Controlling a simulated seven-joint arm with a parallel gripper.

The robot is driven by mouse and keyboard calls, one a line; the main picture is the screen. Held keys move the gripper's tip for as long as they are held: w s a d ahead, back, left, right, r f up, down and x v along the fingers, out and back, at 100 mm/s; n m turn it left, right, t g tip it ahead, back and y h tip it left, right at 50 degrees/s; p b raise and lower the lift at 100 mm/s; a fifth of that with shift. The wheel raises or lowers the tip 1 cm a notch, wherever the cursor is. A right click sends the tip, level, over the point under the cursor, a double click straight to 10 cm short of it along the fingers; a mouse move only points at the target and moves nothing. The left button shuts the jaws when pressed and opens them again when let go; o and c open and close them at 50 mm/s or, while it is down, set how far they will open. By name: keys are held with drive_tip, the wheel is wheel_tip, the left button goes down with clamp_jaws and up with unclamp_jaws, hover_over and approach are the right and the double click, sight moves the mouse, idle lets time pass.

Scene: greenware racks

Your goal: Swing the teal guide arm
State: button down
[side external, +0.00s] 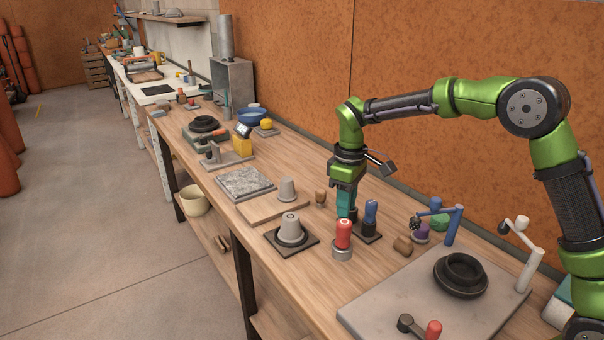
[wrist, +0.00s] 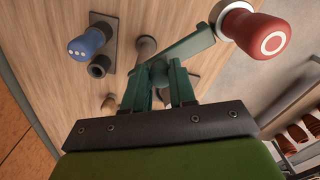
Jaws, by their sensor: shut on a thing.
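In the wrist view the teal guide arm (wrist: 190,46) is a flat bar. It runs from between my fingers up and right toward a red knob (wrist: 262,34) with a white ring mark; I cannot tell whether they touch. My gripper (wrist: 158,76) is shut on the near end of the guide arm. In the side view my gripper (side external: 347,214) points down low over the bench, behind the red knob (side external: 343,234) and left of a blue knob (side external: 371,211). The guide arm cannot be made out there. The blue knob (wrist: 88,42) has white dots in the wrist view.
A grey slab (side external: 390,308) with a black ring (side external: 461,274) lies in front. The orange wall rises behind.

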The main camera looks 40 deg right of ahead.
drive_tip(key=shift+s+d+r+n, duration=0.1)
drive_tip(key=shift+d+n, duration=0.1)
drive_tip(key=shift+n, duration=0.4)
drive_tip(key=shift+s+d+n, duration=0.1)
drive_tip(key=shift+d+n, duration=0.05)
drive_tip(key=shift+n, duration=0.45)
drive_tip(key=shift+d+n, duration=0.1)
drive_tip(key=shift+n, duration=0.3)
drive_tip(key=c, duration=0.9)
unclamp_jaws()
wheel_tip(320, 180, up, 17)
drive_tip(key=shift+f, duration=0.1)
